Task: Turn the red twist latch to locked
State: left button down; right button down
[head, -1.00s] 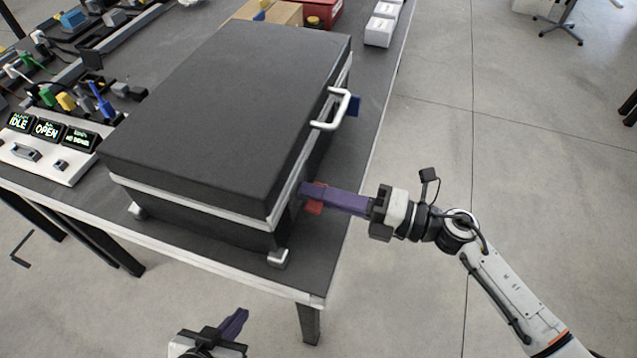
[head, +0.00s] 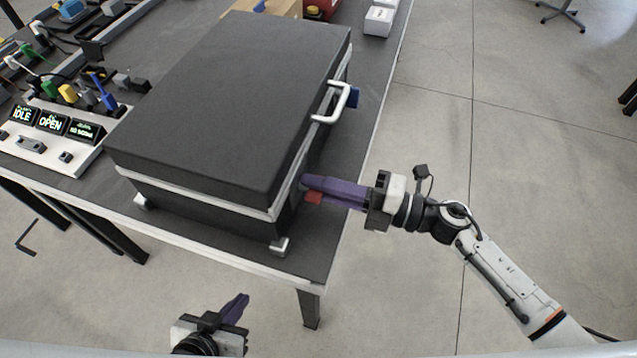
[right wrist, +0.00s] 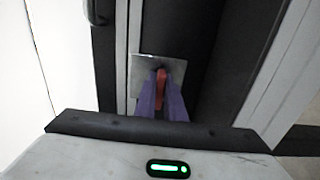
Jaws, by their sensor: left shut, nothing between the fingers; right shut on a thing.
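The red twist latch (head: 314,198) is on the right-hand side of the dark case (head: 235,95), below the lid seam, mostly hidden by my gripper in the head view. In the right wrist view the red latch (right wrist: 161,88) stands on a grey metal plate (right wrist: 140,72). My right gripper (head: 308,184) reaches in from the right, its purple fingers shut on the latch, one on each side. My left gripper (head: 240,300) is shut and empty, low in the head view, in front of the table and away from the case. The case lid is down.
A panel of small displays (head: 50,123), one reading OPEN, sits left on the dark table (head: 318,268). White boxes (head: 379,20) stand at the back.

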jog(key=c, duration=1.8)
grip_release()
jog(key=shift+c, duration=0.2)
jog(key=shift+s+d+f, duration=0.1)
jog(key=shift+s+d, duration=0.05)
jog(key=shift+d, duration=0.35)
jog(key=b+v, duration=0.1)
jog(key=v, duration=0.8)
jog(key=shift+d+b, duration=0.15)
jog(key=shift+b, duration=0.2)
